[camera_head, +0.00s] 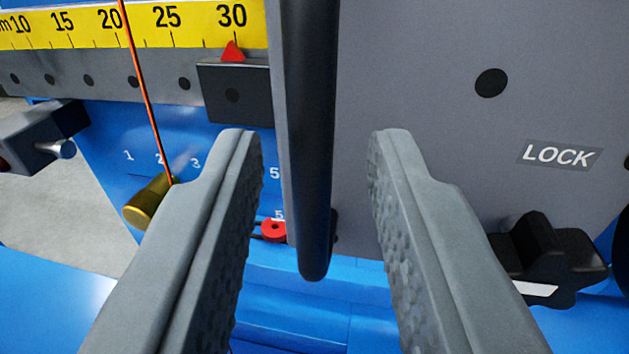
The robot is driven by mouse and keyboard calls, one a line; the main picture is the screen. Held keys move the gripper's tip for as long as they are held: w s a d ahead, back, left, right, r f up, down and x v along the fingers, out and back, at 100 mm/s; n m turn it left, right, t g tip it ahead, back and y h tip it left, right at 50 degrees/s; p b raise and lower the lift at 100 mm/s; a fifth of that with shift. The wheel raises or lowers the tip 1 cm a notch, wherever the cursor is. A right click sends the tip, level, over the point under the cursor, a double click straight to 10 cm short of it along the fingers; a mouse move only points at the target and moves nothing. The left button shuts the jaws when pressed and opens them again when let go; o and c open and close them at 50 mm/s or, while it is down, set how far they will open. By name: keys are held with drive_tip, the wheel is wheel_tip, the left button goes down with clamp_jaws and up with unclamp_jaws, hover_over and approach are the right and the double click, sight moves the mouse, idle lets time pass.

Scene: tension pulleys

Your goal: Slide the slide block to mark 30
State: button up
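A large grey plate (440,60), which looks like the slide block, fills the right half of the view. A dark upright handle bar (308,130) stands on its left part. A dark grey pointer block (235,105) with a red triangular pointer (232,54) sits at its left edge. The red tip points at about the 30 mark on the yellow scale (190,25). My gripper (315,145) is open, one finger on each side of the handle bar in the picture. Gaps show between the bar and both fingers, with no visible contact.
A black lever (550,258) sits below the LOCK label (560,155) at right. An orange cord (142,90) runs down to a brass peg (148,205). A red round part (273,231) is behind the bar's lower end. A dark clamp (45,135) is at far left.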

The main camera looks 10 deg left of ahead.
drive_tip(key=s+d, duration=0.2)
drive_tip(key=s, duration=1.2)
drive_tip(key=shift+d, duration=0.4)
drive_tip(key=shift+s, duration=0.1)
drive_tip(key=s+d+m+h, duration=0.1)
drive_tip(key=s+d, duration=0.2)
drive_tip(key=s, duration=1.4)
drive_tip(key=s+d+r+m+h, duration=0.1)
drive_tip(key=s+d, duration=0.3)
drive_tip(key=s, duration=1.4)
drive_tip(key=shift+s+h, duration=0.2)
drive_tip(key=shift+h, duration=0.5)
